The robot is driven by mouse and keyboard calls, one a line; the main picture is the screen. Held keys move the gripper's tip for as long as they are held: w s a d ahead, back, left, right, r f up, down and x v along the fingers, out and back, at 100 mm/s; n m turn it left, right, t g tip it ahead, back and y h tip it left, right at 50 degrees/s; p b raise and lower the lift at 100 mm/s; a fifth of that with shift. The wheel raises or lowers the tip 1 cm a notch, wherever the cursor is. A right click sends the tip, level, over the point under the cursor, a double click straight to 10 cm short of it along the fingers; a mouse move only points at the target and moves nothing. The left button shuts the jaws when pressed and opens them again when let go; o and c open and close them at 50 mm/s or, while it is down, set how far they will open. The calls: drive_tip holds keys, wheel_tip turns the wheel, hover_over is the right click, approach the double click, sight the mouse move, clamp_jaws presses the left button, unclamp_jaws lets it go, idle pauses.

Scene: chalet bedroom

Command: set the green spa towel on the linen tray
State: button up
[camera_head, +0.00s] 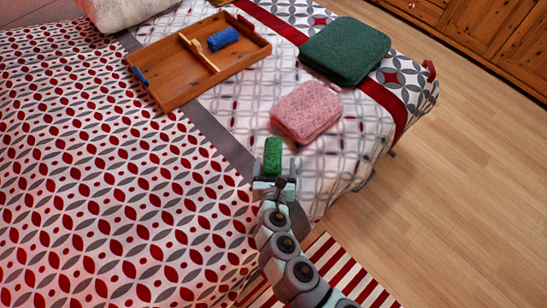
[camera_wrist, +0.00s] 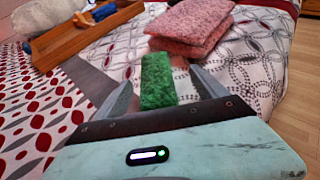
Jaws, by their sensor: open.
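The green spa towel (camera_head: 272,156) is a small green block on the patterned bed, just beyond my gripper (camera_head: 273,179). In the wrist view the towel (camera_wrist: 157,80) lies between the two spread fingers of my gripper (camera_wrist: 161,78), with its near end close to the palm. The jaws are open, with a gap visible on the right side; contact on the left is hard to tell. The wooden linen tray (camera_head: 166,82) lies up and to the left on the bed. It has a divider, and its corner shows in the wrist view (camera_wrist: 50,52).
A rolled blue towel (camera_head: 223,39) lies in the tray's right compartment. A folded pink towel (camera_head: 306,111) lies just beyond the green one, and a large dark green folded item (camera_head: 345,49) behind it. Bed is clear between towel and tray. The wooden floor (camera_head: 450,170) is right.

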sight(273, 157)
drive_tip(key=x, duration=0.3)
drive_tip(key=b+x, duration=0.1)
drive_tip(key=x, duration=0.1)
drive_tip(key=shift+a, duration=0.4)
drive_tip(key=c, duration=1.7)
